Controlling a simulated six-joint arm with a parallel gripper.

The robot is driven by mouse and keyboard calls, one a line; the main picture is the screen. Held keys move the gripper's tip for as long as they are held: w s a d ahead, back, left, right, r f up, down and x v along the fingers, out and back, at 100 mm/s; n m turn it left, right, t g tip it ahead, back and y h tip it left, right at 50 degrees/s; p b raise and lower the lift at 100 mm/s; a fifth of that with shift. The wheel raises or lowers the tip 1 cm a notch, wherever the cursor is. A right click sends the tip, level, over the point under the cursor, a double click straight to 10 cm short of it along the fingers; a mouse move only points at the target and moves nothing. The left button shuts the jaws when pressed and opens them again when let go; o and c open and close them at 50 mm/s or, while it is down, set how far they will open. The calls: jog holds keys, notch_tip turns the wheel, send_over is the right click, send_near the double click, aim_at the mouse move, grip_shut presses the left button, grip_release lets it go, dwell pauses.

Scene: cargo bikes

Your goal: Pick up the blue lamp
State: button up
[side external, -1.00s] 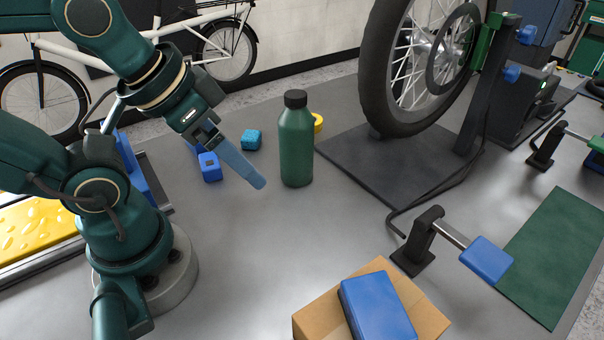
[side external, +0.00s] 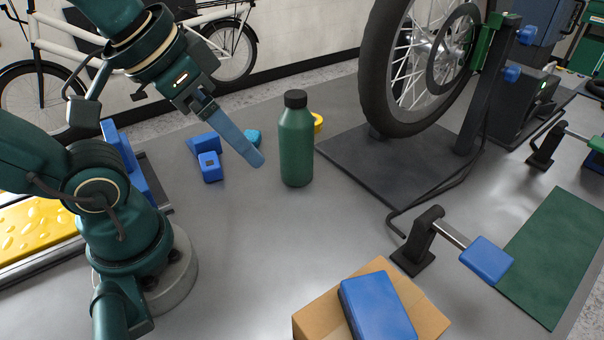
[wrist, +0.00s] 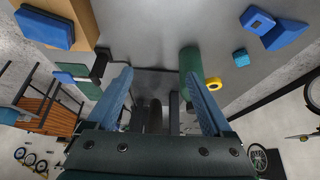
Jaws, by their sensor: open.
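The blue lamp is probably the small blue block with a dark square on its face (side external: 209,167), standing on the grey bench. In the wrist view it shows at the upper right (wrist: 257,20). A larger blue wedge-shaped piece (side external: 204,144) stands right behind it; it also shows in the wrist view (wrist: 286,30). I cannot tell if the two touch. My gripper (side external: 258,163) is above the bench, right of the blue block and left of the green bottle. In the wrist view its two pale blue fingers (wrist: 157,78) are spread apart with nothing held between them.
A green bottle (side external: 296,145) stands close to my fingertips. A teal cube (side external: 253,137) is partly hidden behind a finger, and a yellow ring (side external: 317,123) sits behind the bottle. A cardboard box (side external: 318,312) is at the front. The bench left of the box is clear.

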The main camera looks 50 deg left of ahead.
notch_tip(320, 180, up, 2)
jog(key=m+g+y, duration=0.3)
jog(key=m+y, duration=1)
jog(key=m, duration=0.8)
send_over(210, 166)
jog(key=d, duration=0.2)
jog(key=f, duration=1.9)
jog(key=shift+s+d+f, duration=0.15)
jog(key=shift+s+f, duration=0.1)
jog(key=shift+t, duration=0.3)
jog(key=shift+x, duration=2.5)
grip_shut()
